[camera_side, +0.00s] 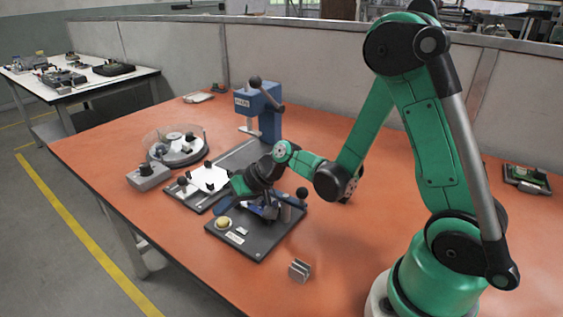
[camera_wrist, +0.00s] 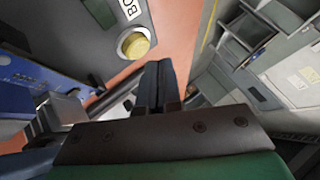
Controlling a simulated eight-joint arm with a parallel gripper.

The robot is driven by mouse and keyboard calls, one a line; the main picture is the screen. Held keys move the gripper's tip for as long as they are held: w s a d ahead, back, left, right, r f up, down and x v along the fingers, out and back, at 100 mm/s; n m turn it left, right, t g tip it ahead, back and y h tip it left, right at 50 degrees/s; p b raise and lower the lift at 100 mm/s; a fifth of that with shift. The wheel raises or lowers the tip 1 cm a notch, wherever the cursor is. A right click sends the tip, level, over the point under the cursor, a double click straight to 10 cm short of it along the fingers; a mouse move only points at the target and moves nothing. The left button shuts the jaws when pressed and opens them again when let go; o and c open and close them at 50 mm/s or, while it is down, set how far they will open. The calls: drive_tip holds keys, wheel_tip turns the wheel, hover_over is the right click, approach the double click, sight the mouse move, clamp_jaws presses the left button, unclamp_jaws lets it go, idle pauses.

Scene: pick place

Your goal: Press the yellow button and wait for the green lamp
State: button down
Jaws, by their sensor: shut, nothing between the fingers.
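The yellow button (camera_side: 222,223) sits in a round pale ring near the left corner of a dark base plate (camera_side: 257,242). It also shows in the wrist view (camera_wrist: 135,45), up and left of my fingertips, with a white label beside it. My gripper (camera_side: 236,192) hangs above the plate, behind the button in the side view. In the wrist view my gripper (camera_wrist: 157,72) has its dark fingers together, with nothing between them. The fingers appear apart from the button. I cannot make out a lit green lamp in either view.
A blue clamp fixture with a black-knobbed lever (camera_side: 302,193) stands on the plate by my gripper. Behind are a blue press (camera_side: 262,110), a round clear-walled tray (camera_side: 175,145) and a grey box (camera_side: 149,176). A small metal block (camera_side: 299,270) lies in front.

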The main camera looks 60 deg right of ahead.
sight(227, 220)
drive_tip(key=shift+f, duration=0.1)
drive_tip(key=shift+f, duration=0.3)
drive_tip(key=shift+r, duration=0.1)
idle(0.5)
drive_tip(key=shift+r, duration=0.3)
drive_tip(key=shift+r, duration=0.1)
drive_tip(key=shift+r, duration=2.45)
